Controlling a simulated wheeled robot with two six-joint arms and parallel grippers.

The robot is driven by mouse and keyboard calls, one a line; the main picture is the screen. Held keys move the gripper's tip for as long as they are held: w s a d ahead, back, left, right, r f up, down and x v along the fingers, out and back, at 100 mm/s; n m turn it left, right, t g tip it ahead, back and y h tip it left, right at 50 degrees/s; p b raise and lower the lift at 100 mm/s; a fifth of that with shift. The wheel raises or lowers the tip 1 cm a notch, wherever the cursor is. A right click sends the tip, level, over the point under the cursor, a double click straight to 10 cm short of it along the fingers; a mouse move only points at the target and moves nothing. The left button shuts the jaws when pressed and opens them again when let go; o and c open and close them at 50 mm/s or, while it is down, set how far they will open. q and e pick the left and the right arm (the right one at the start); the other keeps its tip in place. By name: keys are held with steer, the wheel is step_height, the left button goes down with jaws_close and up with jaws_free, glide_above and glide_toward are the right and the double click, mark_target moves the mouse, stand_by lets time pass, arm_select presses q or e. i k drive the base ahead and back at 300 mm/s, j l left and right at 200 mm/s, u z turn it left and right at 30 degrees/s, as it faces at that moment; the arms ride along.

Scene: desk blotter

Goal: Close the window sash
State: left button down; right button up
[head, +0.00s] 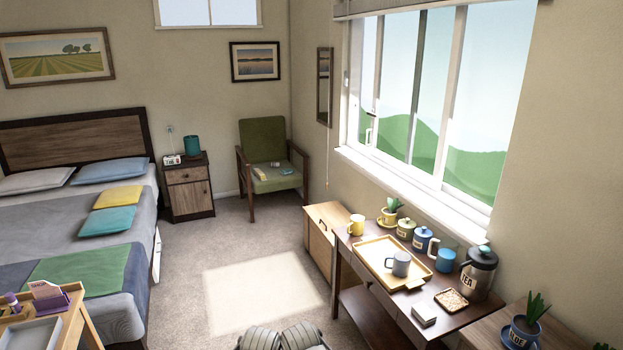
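The window (430,100) is in the right wall, with a white frame and upright white bars. The window sash (379,70) has an upright edge near the left side of the frame, with a small handle (371,128) low on it. A narrow strip lies between this edge and the left jamb (354,80); it looks like an open gap, but I cannot tell for sure at this size.
Below the sill (420,195) stands a dark table (388,322) with a yellow tray (374,268), a grey mug (400,264), several canisters and a steel pot (478,272). A wooden cabinet (318,240) adjoins it.

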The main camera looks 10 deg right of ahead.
mark_target(434, 184)
steer(key=i+z, duration=0.2)
steer(key=i, duration=0.25)
steer(key=i+j+z, duration=0.25)
steer(key=i, duration=0.15)
steer(key=i+j+z, duration=0.2)
steer(key=i, duration=0.25)
steer(key=i+j+z, duration=0.25)
steer(key=i+z, duration=0.2)
steer(key=i+j+z, duration=0.3)
steer(key=z, duration=0.15)
steer(key=i+j+z, duration=0.25)
steer(key=j+z, duration=0.2)
steer(key=j, duration=0.15)
steer(key=i+j+z, duration=0.15)
steer(key=j+z, duration=0.3)
steer(key=j, duration=0.1)
